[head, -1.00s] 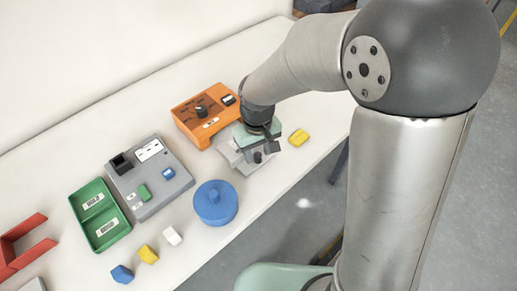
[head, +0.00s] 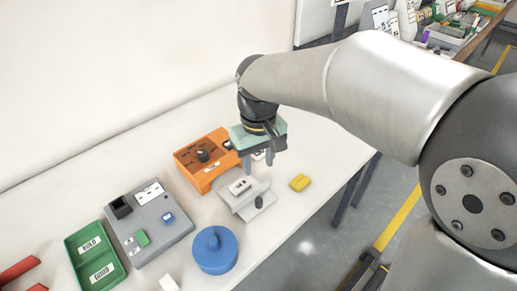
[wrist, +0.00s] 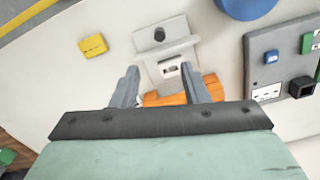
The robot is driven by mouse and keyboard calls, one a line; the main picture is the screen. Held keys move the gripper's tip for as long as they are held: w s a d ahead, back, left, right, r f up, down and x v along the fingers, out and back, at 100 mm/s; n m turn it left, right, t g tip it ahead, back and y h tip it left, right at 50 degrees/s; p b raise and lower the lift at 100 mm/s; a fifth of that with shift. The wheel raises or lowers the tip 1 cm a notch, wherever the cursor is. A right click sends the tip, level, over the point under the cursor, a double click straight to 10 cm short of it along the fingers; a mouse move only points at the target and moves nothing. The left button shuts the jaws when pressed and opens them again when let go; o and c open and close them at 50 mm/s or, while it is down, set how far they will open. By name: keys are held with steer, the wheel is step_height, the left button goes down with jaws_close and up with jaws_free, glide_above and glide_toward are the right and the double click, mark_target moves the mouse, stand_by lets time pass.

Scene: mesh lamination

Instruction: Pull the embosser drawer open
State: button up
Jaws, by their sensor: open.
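A pale grey-white stepped unit (head: 241,189) sits beside the orange box; I take it for the embosser. Its lower plate with a dark round knob (head: 259,202) reaches toward the table's front edge. The wrist view shows the knob (wrist: 159,35) on the plate and a small marked slot on the raised block (wrist: 171,69). I cannot tell how far any drawer stands out. My gripper (head: 258,167) is open and empty above the unit, pointing down. In the wrist view its fingers (wrist: 160,72) are spread apart, with clear space between them and the knob.
An orange box (head: 190,171) with a black knob stands behind left. A yellow block (head: 300,182) lies to the right. A blue round lidded pot (head: 215,254), a grey panel (head: 150,245) and a green tray (head: 80,270) are left. The right table end is clear.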

step_height(320, 180, up, 4)
steer(key=shift+f, duration=0.25)
stand_by(0.4)
steer(key=s+d+f+m, duration=0.3)
steer(key=s+d+f, duration=0.1)
steer(key=s+d, duration=0.3)
steer(key=s+d+f+m, duration=0.3)
steer(key=s+d+f, duration=0.2)
steer(key=d, duration=0.6)
steer(key=shift+s+d+f, duration=0.15)
steer(key=shift+s+d, duration=0.1)
steer(key=shift+s, duration=0.7)
